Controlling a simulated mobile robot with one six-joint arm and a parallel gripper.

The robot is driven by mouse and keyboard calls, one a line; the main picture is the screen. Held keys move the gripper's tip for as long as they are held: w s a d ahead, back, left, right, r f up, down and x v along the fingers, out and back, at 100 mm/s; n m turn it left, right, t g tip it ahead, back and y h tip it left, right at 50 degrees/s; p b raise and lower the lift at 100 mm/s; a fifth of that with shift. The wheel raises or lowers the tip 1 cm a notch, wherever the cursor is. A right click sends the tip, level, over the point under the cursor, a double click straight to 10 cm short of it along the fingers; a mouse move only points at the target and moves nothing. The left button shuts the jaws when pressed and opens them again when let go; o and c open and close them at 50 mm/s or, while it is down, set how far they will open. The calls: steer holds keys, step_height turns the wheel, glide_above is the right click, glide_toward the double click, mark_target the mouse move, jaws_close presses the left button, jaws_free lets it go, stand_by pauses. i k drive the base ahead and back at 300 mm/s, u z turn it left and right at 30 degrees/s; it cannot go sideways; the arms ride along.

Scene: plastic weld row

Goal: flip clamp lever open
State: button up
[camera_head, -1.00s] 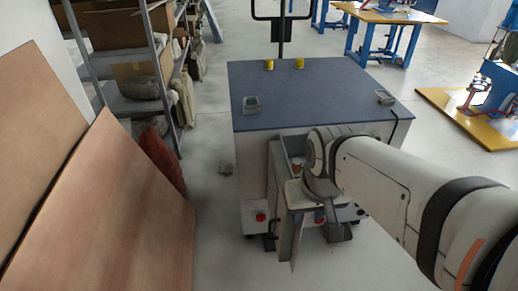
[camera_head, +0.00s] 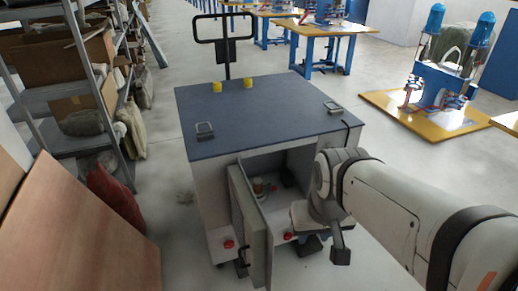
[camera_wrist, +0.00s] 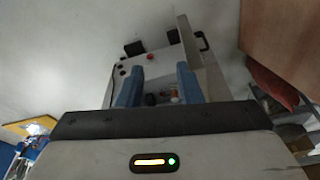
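I cannot make out a clamp lever for certain in either view. A grey cart (camera_head: 215,190) with a dark blue top (camera_head: 255,110) stands in front of me. Two small grey bracket-like fittings sit on its top, one at the left (camera_head: 204,130) and one at the right (camera_head: 334,107). My gripper (camera_wrist: 158,88) shows two blue fingers apart with nothing held between them. In the wrist view the open cart front lies beyond the fingers. In the head view my gripper is mostly hidden by my wrist, near the cart's opening.
The cart door (camera_head: 250,225) stands open towards me, left of my wrist. Small items (camera_head: 260,188) are inside. Shelving (camera_head: 75,95) and boards (camera_head: 85,230) are at left. A blue press (camera_head: 440,85) stands at right.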

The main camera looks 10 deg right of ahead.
mark_target(274, 189)
steer(key=u, duration=1.75)
steer(key=k, duration=1.3)
steer(key=z, duration=1.2)
steer(key=i, duration=1.7)
steer(key=z, duration=0.1)
